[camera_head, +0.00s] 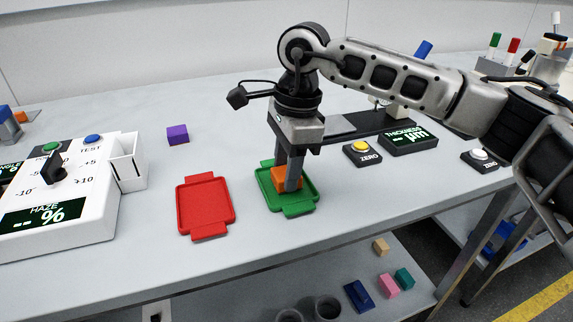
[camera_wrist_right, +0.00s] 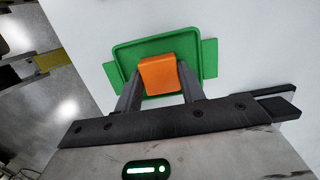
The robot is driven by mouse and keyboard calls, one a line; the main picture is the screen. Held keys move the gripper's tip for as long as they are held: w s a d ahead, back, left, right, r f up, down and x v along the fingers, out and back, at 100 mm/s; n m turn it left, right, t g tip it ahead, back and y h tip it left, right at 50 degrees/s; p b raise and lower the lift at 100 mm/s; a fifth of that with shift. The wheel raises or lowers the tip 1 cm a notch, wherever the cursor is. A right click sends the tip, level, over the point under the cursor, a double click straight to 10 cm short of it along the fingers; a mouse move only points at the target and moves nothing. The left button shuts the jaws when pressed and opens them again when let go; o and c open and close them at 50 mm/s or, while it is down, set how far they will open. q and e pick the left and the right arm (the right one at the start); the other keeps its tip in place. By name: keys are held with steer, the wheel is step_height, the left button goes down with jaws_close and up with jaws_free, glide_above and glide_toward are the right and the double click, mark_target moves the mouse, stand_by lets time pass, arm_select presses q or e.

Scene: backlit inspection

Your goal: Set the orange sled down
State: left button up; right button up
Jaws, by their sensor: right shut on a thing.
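The orange sled (camera_head: 279,176) is a small orange block between the fingers of my right gripper (camera_head: 289,183). It is at the green tray (camera_head: 300,208), over the tray's floor. I cannot tell whether it touches the floor. In the right wrist view the orange sled (camera_wrist_right: 158,73) sits between both fingertips (camera_wrist_right: 158,88), with the green tray (camera_wrist_right: 208,50) around and behind it. The fingers hide part of the sled. My left gripper is not in view.
An empty red tray (camera_head: 205,206) lies left of the green one. A purple block (camera_head: 177,135) is behind it. A haze meter (camera_head: 70,190) stands at the left. The table's front edge is close.

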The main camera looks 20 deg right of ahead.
steer(key=shift+f, duration=0.2)
steer(key=o, duration=1)
steer(key=shift+r, duration=0.15)
steer(key=shift+r, duration=0.3)
steer(key=r, duration=0.3)
steer(key=d+r, duration=0.1)
steer(key=r, duration=0.3)
steer(key=r+p, duration=0.1)
steer(key=r, duration=0.3)
steer(key=shift+d+r, duration=0.25)
steer(key=shift+d, duration=0.05)
